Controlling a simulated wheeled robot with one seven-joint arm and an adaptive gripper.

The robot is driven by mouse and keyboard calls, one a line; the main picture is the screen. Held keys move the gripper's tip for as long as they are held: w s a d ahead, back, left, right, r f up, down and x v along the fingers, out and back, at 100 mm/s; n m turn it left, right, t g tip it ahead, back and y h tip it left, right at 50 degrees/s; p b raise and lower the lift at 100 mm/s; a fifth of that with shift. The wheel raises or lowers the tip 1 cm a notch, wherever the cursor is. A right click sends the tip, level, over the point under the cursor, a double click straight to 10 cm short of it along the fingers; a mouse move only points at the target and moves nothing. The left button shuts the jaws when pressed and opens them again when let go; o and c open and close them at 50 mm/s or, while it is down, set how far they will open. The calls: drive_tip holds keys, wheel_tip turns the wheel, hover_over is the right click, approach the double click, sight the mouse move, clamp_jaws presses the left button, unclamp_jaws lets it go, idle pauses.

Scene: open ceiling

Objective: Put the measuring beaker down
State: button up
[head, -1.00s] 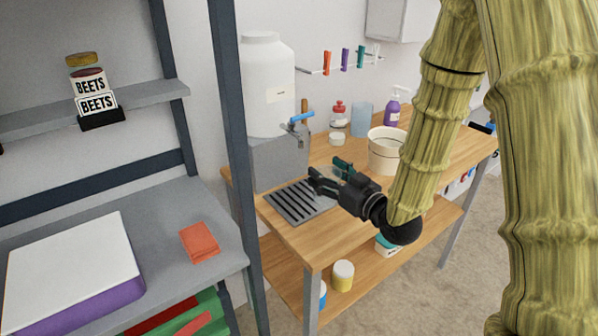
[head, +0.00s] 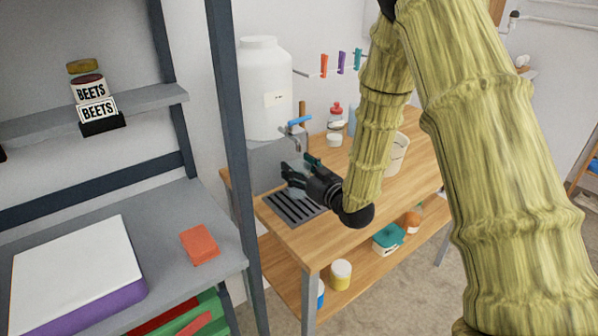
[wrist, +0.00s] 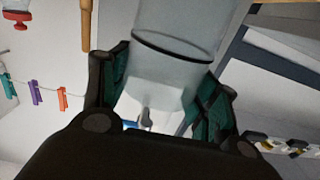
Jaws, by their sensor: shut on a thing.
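The measuring beaker (wrist: 178,50) is a clear, greyish cylinder with a dark ring around it, seen close up in the wrist view. My gripper (wrist: 160,90) is shut on it, with a green-lined finger on each side. In the head view, my gripper (head: 298,174) is above the dark slotted drain tray (head: 293,207) and below the blue-handled tap (head: 299,121) of the white water tank (head: 266,90). The beaker is hard to make out there against the grey block, and I cannot tell whether its base touches the tray.
The wooden table (head: 310,233) holds a cream pot (head: 398,155), partly behind my arm, and a small white jar (head: 334,140) at the back. A dark shelf post (head: 229,150) stands close on the left. Bare wood lies right of the tray.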

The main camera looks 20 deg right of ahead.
drive_tip(key=shift+f, duration=0.75)
drive_tip(key=shift+f, duration=0.2)
drive_tip(key=o, duration=0.9)
drive_tip(key=shift+r, duration=0.15)
drive_tip(key=shift+r, duration=0.2)
drive_tip(key=b+v, duration=0.2)
drive_tip(key=v, duration=1)
drive_tip(key=shift+f, duration=0.1)
